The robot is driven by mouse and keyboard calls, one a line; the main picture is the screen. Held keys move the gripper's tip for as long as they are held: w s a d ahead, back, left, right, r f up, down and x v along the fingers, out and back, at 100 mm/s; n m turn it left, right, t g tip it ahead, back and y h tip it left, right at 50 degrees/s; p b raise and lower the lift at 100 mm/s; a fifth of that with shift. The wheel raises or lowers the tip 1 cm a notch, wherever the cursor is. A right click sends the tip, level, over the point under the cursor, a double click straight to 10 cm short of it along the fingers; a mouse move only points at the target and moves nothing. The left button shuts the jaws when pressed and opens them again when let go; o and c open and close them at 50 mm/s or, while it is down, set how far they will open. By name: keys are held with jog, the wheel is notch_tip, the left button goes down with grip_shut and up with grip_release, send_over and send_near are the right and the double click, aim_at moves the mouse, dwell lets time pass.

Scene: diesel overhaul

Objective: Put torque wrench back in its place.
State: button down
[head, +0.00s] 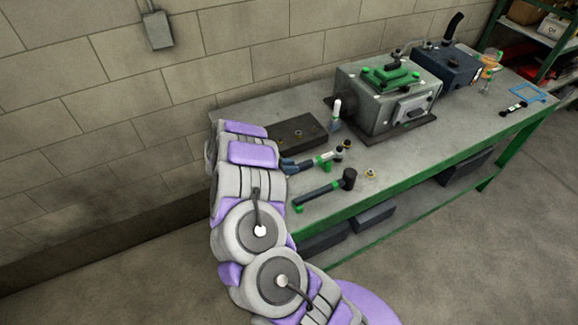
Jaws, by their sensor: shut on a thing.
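A long tool with a dark shaft, green parts and a pale section, which looks like the torque wrench (325,158), is at the near left part of the green-edged workbench (420,158). My arm reaches up from the bottom and covers the bench's left end. My gripper (289,165) shows only as a small dark part at the arm's right edge, at the wrench's left end. It appears shut on the wrench there. The fingertips are mostly hidden, and I cannot tell whether the wrench touches the bench.
A black-headed mallet (348,179) lies in front of the wrench. Behind are a dark flat block (298,133), a white-topped upright tool (337,108) and a grey machine housing (375,98).

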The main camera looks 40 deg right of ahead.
jog(key=shift+f+b, duration=0.35)
jog(key=shift+f, duration=0.5)
jog(key=c, duration=0.9)
grip_release()
jog(key=shift+a, duration=0.1)
jog(key=v, duration=0.8)
jog(key=p+v, duration=0.1)
jog(key=v, duration=0.8)
jog(key=shift+w+a, duration=0.15)
jog(key=shift+w, duration=0.1)
